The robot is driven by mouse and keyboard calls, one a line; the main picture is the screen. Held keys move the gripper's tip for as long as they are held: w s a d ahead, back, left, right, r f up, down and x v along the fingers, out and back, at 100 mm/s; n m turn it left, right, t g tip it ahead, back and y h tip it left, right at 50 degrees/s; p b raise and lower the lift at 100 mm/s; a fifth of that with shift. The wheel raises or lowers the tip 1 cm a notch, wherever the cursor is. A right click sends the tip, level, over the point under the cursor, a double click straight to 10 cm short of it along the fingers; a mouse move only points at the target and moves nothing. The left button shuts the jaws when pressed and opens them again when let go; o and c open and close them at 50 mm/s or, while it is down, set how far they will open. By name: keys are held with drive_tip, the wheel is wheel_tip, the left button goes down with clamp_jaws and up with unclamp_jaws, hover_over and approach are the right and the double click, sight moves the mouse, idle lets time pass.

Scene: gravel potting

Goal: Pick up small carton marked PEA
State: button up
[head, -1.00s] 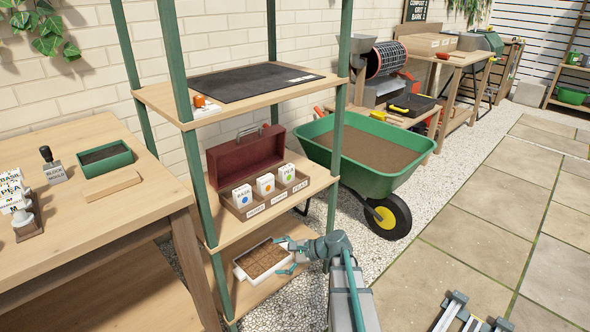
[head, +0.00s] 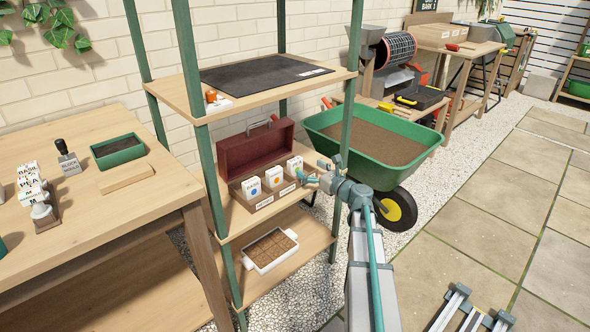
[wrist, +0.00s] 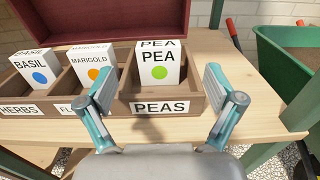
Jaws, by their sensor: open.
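The small carton marked PEA (wrist: 159,70) is white with a green dot. It stands upright in the right compartment, labelled PEAS, of a wooden tray (wrist: 160,108) on the middle shelf. In the head view the carton (head: 294,163) is at the right end of the row, just left of my gripper (head: 318,173). In the wrist view my open gripper (wrist: 162,110) has one finger on each side of the PEAS compartment, in front of the carton. Nothing is between the fingers' tips, and the carton is apart from them.
The marigold carton (wrist: 93,72) and basil carton (wrist: 36,73) stand left of it. A dark red open box (head: 252,145) stands behind the tray. A green shelf post (head: 352,95) and a wheelbarrow (head: 370,138) are to the right. A soil-filled white tray (head: 249,263) is on the lower shelf.

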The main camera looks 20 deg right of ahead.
sight(297, 161)
drive_tip(key=shift+b+x, duration=1)
drive_tip(key=shift+x, duration=2.3)
drive_tip(key=shift+a+r, duration=0.1)
drive_tip(key=shift+a, duration=0.05)
drive_tip(key=c, duration=1.2)
